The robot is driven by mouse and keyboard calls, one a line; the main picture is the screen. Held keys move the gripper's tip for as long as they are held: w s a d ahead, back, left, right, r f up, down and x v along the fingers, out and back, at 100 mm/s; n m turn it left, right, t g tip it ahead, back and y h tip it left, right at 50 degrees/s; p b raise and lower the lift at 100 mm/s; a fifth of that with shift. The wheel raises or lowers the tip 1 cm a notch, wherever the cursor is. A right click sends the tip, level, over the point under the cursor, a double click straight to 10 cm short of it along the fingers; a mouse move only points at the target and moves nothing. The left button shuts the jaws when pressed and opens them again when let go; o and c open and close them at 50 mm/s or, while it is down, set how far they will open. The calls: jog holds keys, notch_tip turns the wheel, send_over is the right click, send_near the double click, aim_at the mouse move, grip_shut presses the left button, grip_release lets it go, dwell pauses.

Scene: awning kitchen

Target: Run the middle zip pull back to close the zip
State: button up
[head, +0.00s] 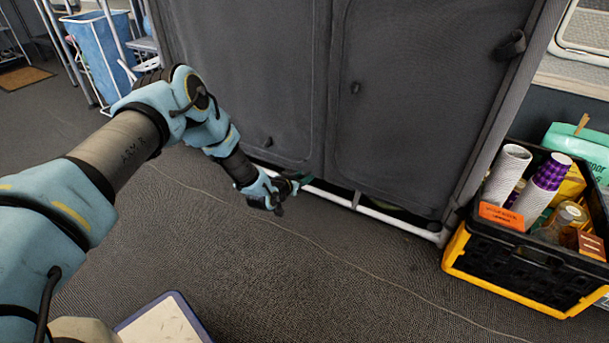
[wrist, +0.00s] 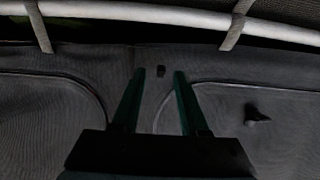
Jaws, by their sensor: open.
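A dark grey fabric cupboard (head: 420,120) with zipped panels fills the upper middle of the head view. One small dark pull (head: 268,142) sits low on its left panel, and another (head: 354,87) is higher on the right panel. My gripper (head: 302,181) is low in front of the cupboard, near the seam between panels. In the wrist view my gripper (wrist: 160,72) is open, with its two green fingers apart. A small dark pull (wrist: 161,71) shows between the fingertips; contact cannot be told. A larger dark tab (wrist: 257,116) lies to the right.
A white tube (head: 385,217) of the cupboard frame runs along the floor. A black and yellow crate (head: 510,275) with cups and bottles stands at right. A blue laundry bin (head: 103,50) is at upper left. Carpeted floor in front is mostly clear.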

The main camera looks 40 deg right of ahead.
jog(key=p+v, duration=0.4)
jog(key=v, duration=0.5)
jog(key=shift+a+r, duration=0.2)
